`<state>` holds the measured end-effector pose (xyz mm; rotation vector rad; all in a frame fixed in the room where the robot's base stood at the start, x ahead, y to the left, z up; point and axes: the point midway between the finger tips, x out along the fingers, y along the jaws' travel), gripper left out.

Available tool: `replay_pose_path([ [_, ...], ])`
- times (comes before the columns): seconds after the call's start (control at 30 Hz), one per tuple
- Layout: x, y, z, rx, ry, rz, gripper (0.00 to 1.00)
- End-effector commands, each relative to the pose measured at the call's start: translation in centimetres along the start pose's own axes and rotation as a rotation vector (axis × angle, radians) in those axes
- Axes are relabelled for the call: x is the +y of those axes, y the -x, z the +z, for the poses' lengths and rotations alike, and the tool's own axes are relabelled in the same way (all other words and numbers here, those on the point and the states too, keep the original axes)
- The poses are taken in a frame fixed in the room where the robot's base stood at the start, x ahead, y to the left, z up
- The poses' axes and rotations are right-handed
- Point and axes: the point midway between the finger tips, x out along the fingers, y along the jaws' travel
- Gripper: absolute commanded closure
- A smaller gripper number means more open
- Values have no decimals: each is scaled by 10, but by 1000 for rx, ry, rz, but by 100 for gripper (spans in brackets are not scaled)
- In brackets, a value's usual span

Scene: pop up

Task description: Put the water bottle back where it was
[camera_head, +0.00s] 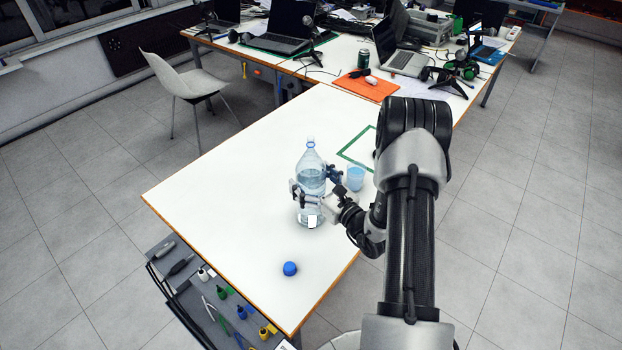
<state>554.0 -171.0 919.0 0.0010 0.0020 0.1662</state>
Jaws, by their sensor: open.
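The clear water bottle (311,173) stands upright on the white table, partly filled, with an open-looking neck and a blue ring near the top. My gripper (316,187) is open, with its fingers on either side of the bottle's lower half. Whether the fingers touch the bottle cannot be told.
A cup of blue liquid (355,179) stands close to the right of the bottle, near my gripper. The white table (220,190) is clear to the left. A tool tray (208,292) is below its front left edge. Laptops and an orange mat (366,86) are at the back.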

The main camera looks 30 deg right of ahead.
Motion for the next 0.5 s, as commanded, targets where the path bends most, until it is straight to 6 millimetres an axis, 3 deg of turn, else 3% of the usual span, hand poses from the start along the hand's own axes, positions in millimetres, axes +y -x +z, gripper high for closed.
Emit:
replay_pose_path([
  [0.17,-2,11,3,2,-1,-5,13],
  [0.5,-2,82,4,2,-3,-6,13],
])
